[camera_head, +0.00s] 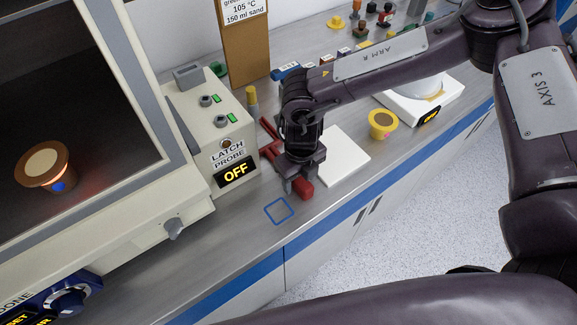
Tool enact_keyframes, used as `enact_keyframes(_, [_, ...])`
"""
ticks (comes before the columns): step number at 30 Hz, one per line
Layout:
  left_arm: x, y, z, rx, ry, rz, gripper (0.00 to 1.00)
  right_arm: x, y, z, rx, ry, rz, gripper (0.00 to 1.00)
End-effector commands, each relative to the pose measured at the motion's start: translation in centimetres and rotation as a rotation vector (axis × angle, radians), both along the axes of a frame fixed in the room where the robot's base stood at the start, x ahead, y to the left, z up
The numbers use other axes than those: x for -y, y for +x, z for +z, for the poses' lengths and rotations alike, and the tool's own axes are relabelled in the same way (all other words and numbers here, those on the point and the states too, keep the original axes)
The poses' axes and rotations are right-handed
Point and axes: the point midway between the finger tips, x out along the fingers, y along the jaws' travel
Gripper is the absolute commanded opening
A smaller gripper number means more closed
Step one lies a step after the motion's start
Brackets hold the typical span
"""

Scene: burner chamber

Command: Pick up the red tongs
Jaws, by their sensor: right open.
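The red tongs (268,149) lie on the grey counter beside the latch probe box, partly hidden by my right arm. Their thick red near end (304,189) shows at my right gripper (297,188). The right gripper points down over this end, its fingers open close around or just above it. I cannot tell whether they touch it. My left gripper is out of view.
The latch probe box (217,130) with an OFF display stands left of the tongs. A white plate (341,158) lies close on the right, with a yellow cup (382,124) and a white scale (419,101) beyond. The chamber (80,110) holds a brown cup (43,164).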

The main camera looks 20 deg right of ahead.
Motion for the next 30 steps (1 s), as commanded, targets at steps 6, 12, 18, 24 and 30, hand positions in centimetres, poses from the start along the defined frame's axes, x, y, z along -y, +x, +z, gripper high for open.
enact_keyframes(6, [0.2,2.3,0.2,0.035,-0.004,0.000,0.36,0.0,0.0,-0.2,0.001,0.001,0.000,0.55])
enact_keyframes(12, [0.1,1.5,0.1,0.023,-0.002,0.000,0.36,0.0,0.0,-0.1,0.001,0.001,0.000,0.28])
enact_keyframes(18, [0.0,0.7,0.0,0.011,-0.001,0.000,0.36,0.0,0.0,-0.1,0.001,0.001,0.000,0.02])
enact_keyframes(24, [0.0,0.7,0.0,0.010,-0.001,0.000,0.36,0.0,0.0,-0.1,0.002,0.002,0.000,0.00])
enact_keyframes(30, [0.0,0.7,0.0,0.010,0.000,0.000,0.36,0.0,0.0,0.0,0.002,0.002,0.000,0.00])
